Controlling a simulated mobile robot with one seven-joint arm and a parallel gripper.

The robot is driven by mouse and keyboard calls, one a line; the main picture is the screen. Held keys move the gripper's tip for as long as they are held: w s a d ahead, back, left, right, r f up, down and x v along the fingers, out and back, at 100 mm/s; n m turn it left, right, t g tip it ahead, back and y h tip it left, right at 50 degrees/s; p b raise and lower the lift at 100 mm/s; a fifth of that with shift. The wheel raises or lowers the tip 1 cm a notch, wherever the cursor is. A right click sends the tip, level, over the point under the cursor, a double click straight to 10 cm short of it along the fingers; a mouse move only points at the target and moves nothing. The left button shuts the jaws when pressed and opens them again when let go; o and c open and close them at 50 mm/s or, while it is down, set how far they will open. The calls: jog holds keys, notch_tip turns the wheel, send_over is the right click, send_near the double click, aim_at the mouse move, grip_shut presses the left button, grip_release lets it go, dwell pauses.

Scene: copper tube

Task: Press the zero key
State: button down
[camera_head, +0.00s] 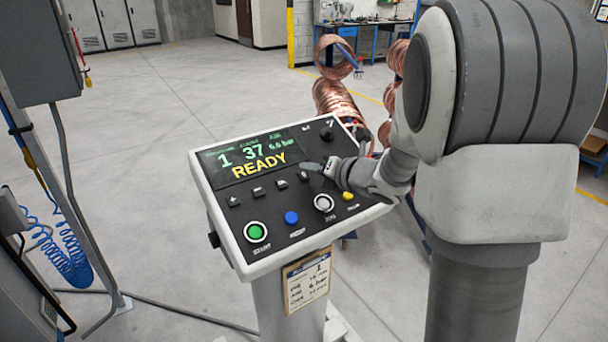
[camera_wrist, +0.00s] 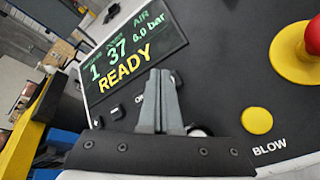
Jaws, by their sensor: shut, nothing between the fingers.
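The control panel (camera_head: 222,233) is a dark sloped face with a white rim. Its lit display (camera_head: 250,157) reads 1, 37, 6.0 bar and READY; it also shows in the wrist view (camera_wrist: 132,55). A row of small dark keys (camera_head: 257,191) runs below the display. In the wrist view my fingers (camera_wrist: 162,76) hide part of the panel; contact cannot be told.
Larger buttons line the panel's front: green (camera_head: 256,232), blue (camera_head: 291,217), white-ringed (camera_head: 323,203) and yellow (camera_head: 348,196). A red mushroom button (camera_wrist: 312,38) is near the yellow one (camera_wrist: 257,121). Copper coils (camera_head: 337,98) stand behind. Open floor lies left of the panel.

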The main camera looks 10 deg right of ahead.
jog(key=shift+f, duration=0.1)
dwell(0.6)
jog(key=shift+w+f+b, duration=0.15)
jog(key=shift+f+b, duration=0.2)
jog(key=shift+b, duration=0.4)
jog(key=shift+w+a+f+b, duration=0.15)
jog(key=shift+f+b, duration=0.25)
jog(key=shift+b, duration=0.2)
dwell(0.4)
jog(key=shift+s+r+p, duration=0.35)
jog(key=shift+r+p, duration=0.05)
jog(key=shift+r, duration=0.4)
jog(key=r+p, duration=0.1)
jog(key=s+r+p, duration=0.1)
jog(key=r, duration=0.1)
jog(key=s+d+r+p, duration=0.1)
jog(key=shift+r, duration=0.3)
jog(key=shift+w, duration=0.1)
dwell(0.6)
